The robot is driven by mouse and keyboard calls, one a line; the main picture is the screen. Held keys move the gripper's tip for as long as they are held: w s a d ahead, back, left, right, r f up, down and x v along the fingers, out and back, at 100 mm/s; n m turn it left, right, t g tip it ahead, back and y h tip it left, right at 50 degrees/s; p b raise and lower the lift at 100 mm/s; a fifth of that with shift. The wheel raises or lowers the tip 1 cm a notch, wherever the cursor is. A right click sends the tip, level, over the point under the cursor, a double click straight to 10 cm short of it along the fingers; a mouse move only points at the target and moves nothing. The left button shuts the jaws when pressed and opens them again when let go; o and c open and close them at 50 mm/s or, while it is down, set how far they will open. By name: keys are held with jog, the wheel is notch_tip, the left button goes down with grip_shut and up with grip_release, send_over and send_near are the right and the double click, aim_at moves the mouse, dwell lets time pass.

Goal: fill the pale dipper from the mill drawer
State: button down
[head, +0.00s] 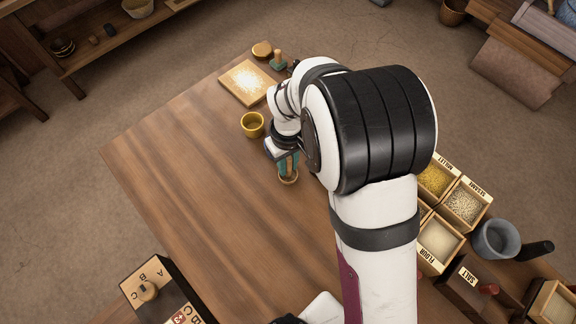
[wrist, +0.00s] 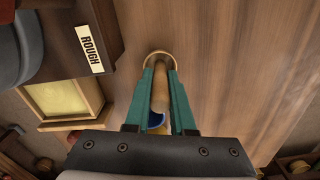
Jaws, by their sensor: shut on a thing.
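My gripper (head: 288,158) is out over the wooden table (head: 190,180), its teal fingers pointing down. In the wrist view my gripper (wrist: 160,85) is shut on the handle of the pale wooden dipper (wrist: 160,92). The dipper's round end shows just past the fingertips, and in the head view the dipper (head: 289,180) is below the fingers. I cannot see what is in it. In the wrist view a pale wooden drawer (wrist: 98,92) with yellowish contents sits left of the gripper, beside a dark block labelled ROUGH (wrist: 90,49). My arm hides this in the head view.
A board (head: 235,92) with white powder lies at the table's back. Labelled bins of millet (head: 436,178), sesame (head: 464,204) and flour (head: 438,240) stand right, by a grey pot (head: 496,240). The table's left side is clear.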

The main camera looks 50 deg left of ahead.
notch_tip(320, 180, up, 8)
jog(key=shift+w+a+r, duration=0.1)
jog(key=shift+w, duration=0.05)
jog(key=w+a+y, duration=0.1)
jog(key=w, duration=1.5)
jog(key=shift+t, duration=0.4)
jog(key=shift+s+a+f, duration=0.1)
jog(key=shift+a+f, duration=0.05)
jog(key=shift+f, duration=3.4)
notch_tip(320, 180, up, 7)
jog(key=shift+f, duration=0.2)
